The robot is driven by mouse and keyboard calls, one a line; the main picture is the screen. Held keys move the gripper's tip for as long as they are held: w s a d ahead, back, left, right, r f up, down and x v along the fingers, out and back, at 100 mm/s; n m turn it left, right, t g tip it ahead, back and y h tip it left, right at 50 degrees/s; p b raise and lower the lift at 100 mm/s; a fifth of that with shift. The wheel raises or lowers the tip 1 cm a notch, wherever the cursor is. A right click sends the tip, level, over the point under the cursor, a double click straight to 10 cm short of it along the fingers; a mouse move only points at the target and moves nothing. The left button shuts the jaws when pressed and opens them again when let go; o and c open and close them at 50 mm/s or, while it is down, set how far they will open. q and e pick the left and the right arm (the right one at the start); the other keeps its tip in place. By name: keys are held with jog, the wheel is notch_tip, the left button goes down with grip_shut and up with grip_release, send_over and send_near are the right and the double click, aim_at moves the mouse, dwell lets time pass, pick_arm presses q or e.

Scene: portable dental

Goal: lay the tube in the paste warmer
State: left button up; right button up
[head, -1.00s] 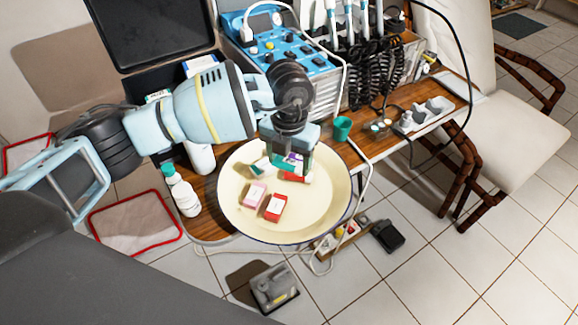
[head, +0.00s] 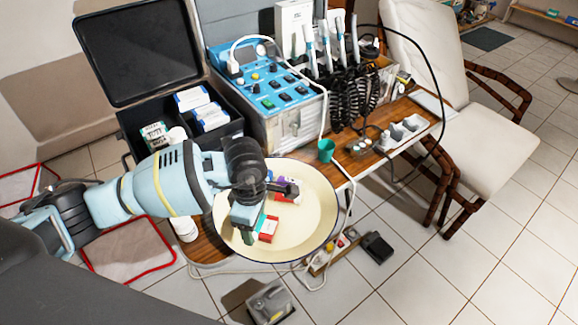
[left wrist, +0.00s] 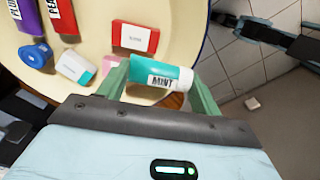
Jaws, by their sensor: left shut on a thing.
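A white and teal tube marked MINT (left wrist: 155,75) is between the green fingers of my left gripper (left wrist: 160,86), which is shut on it. In the head view my left gripper (head: 247,222) hangs over the left part of the cream basin (head: 312,235), and the arm hides part of it. The tube is mostly hidden in that view. A grey-white tray with rounded cradles (head: 404,131) lies on the wooden table to the right; it may be the paste warmer, but I cannot tell for sure. My right gripper is not in view.
A green cup (head: 326,150) and a small metal holder (head: 361,148) stand between basin and tray. A blue unit (head: 270,88) stands behind.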

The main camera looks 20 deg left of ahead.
pick_arm(q)
jog(key=s+m, duration=0.1)
jog(key=m, duration=0.1)
jog(key=s+a+m+p, duration=0.1)
jog(key=s+m, duration=0.1)
jog(key=m, duration=0.1)
jog(key=s+m+p, duration=0.1)
jog(key=s+m, duration=0.1)
jog(key=m, duration=0.1)
jog(key=shift+a+r, duration=0.15)
jog(key=shift+r, duration=0.15)
jog(key=s+a+r+m+p, duration=0.1)
jog(key=s+m+p, duration=0.1)
jog(key=s+m, duration=0.4)
jog(key=m, duration=0.4)
jog(key=shift+a, duration=0.25)
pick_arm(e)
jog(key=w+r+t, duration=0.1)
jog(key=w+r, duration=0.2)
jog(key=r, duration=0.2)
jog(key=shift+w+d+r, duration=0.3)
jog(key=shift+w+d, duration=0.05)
pick_arm(q)
jog(key=shift+d, duration=0.15)
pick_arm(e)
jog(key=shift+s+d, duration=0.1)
